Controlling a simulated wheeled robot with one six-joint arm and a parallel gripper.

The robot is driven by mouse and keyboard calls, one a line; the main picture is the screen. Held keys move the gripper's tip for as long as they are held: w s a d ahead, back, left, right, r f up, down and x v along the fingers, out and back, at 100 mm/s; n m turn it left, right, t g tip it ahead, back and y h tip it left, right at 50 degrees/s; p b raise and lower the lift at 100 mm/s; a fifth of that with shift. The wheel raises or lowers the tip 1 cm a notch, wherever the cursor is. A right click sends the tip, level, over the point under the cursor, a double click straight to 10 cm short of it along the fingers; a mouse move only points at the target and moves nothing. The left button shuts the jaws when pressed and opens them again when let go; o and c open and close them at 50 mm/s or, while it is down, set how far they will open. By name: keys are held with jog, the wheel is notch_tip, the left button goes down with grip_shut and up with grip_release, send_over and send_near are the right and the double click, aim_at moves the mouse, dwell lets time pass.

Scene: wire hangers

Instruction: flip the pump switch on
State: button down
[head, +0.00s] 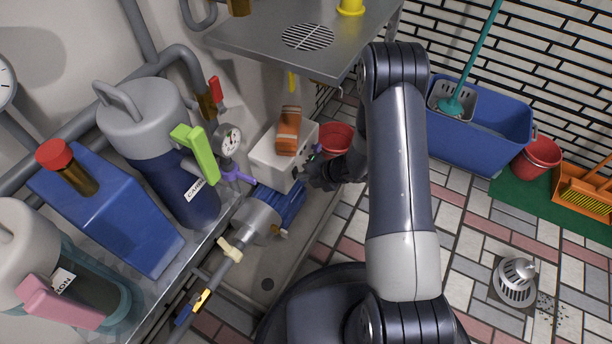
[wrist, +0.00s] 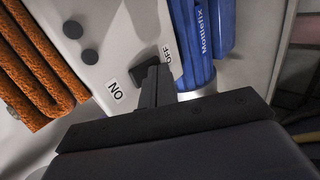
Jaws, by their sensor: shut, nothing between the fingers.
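The pump switch box is a white box (head: 265,163) beside the pump (head: 262,215), which has a blue motor and a silver body. In the wrist view the box's white face (wrist: 112,30) carries an ON label (wrist: 116,92) and an OFF label (wrist: 167,54). A black switch (wrist: 143,66) sits between the labels, partly hidden by my fingers. My gripper (wrist: 155,72) is shut and empty, its fingertips right at the switch. I cannot tell whether they touch it, or which way the switch is set. In the head view my gripper (head: 312,172) is at the box's right side.
An orange-brown object (head: 288,132) lies on the box. A gauge (head: 229,138), pipes and a green-handled valve (head: 195,152) are to the left. A metal shelf (head: 270,45) overhangs behind. A red bucket (head: 337,140) stands behind my gripper.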

jog(key=shift+w+a+f, duration=0.1)
dwell(0.3)
jog(key=shift+r+p, duration=0.5)
jog(key=shift+r, duration=0.4)
